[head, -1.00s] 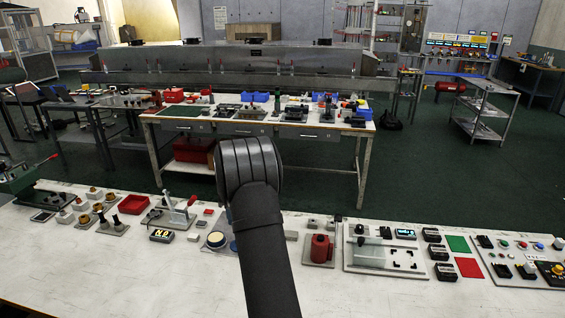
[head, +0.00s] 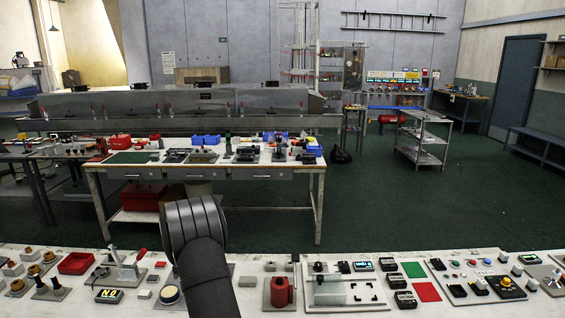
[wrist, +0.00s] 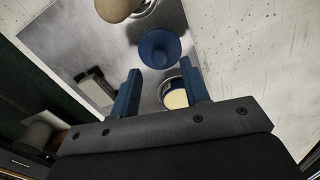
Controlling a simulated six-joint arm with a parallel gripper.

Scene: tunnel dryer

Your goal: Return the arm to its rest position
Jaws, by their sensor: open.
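My arm rises from the bottom of the head view in front of the near white bench (head: 240,308); its gripper end is hidden there. In the wrist view my gripper (wrist: 160,95) is open, with its two blue fingers apart and nothing held between them. Beyond the fingertips, a blue round knob-like piece (wrist: 160,48) stands on a shiny metal plate (wrist: 112,48). A round cup with a pale yellow inside (wrist: 176,97) shows between the fingers, close to the right one.
The near bench holds a red tray (head: 76,264), a red cylinder device (head: 280,292), a green pad (head: 414,270) and a red pad (head: 427,292). A workbench (head: 255,174) stands behind, with a metal dryer (head: 180,108) beyond. Green floor at right is open around a trolley (head: 422,135).

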